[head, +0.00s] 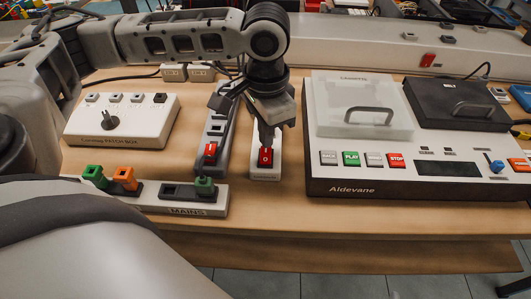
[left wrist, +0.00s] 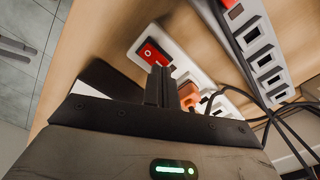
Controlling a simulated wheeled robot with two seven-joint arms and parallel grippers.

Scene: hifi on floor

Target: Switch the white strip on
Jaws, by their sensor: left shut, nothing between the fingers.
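The white strip (head: 264,174) lies on the wooden table, its near end toward me, with a red rocker switch (head: 265,157) there. A round white mark shows on the switch. My left gripper (head: 266,142) is shut and empty, pointing down just behind or over the switch; I cannot tell whether it touches. It hides the strip's middle in the head view. In the left wrist view, the shut fingers (left wrist: 160,84) are beside the red switch (left wrist: 153,54), and an orange plug (left wrist: 188,95) sits farther along that strip. My right gripper is not in view.
A grey strip (head: 215,130) with its own red switch stands close left. The MAINS strip (head: 190,207) with green and orange plugs lies in front. A white patch box (head: 140,122) is at left. The Aldevane deck (head: 318,172) is close right. Dark cables run behind.

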